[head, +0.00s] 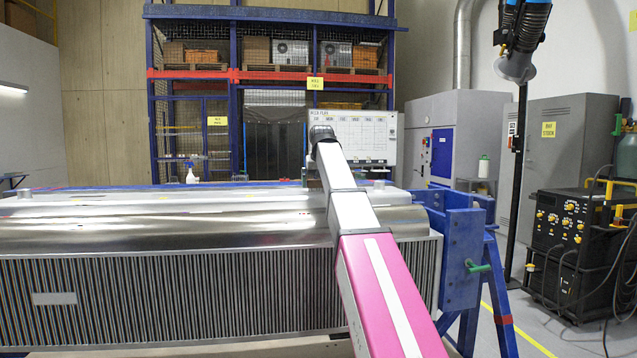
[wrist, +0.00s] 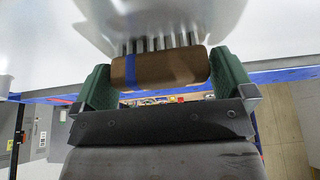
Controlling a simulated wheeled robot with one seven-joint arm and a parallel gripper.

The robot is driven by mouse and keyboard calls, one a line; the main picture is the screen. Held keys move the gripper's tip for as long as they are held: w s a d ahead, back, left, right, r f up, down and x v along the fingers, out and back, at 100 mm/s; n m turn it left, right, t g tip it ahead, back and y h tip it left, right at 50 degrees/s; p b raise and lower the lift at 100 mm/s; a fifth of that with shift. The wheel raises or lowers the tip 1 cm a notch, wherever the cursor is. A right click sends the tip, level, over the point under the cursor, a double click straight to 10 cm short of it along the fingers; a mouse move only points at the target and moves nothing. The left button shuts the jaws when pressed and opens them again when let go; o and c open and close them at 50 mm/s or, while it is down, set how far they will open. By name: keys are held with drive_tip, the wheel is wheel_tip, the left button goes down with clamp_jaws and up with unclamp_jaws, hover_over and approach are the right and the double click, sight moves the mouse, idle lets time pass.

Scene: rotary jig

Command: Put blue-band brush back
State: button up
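The blue-band brush (wrist: 178,67) is in the wrist view, a brown wooden block with a blue stripe near its left end. Its grey bristles point up in the picture toward a smooth pale metal surface (wrist: 160,15); I cannot tell whether they touch it. My gripper (wrist: 162,72) has one green finger at each end of the block, and both look closed against it. In the head view my white and pink arm reaches away over the large metal workpiece (head: 120,225). My gripper and the brush are hidden there. I cannot make out the brush's storage place.
A blue jig frame (head: 462,255) with a green handle (head: 478,267) stands at the workpiece's right end. A whiteboard (head: 375,135) stands behind my arm. A white spray bottle (head: 191,174) stands behind the workpiece. A black welding unit (head: 565,240) is at the right.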

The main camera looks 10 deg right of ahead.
drive_tip(key=shift+r, duration=0.1)
drive_tip(key=v, duration=1.2)
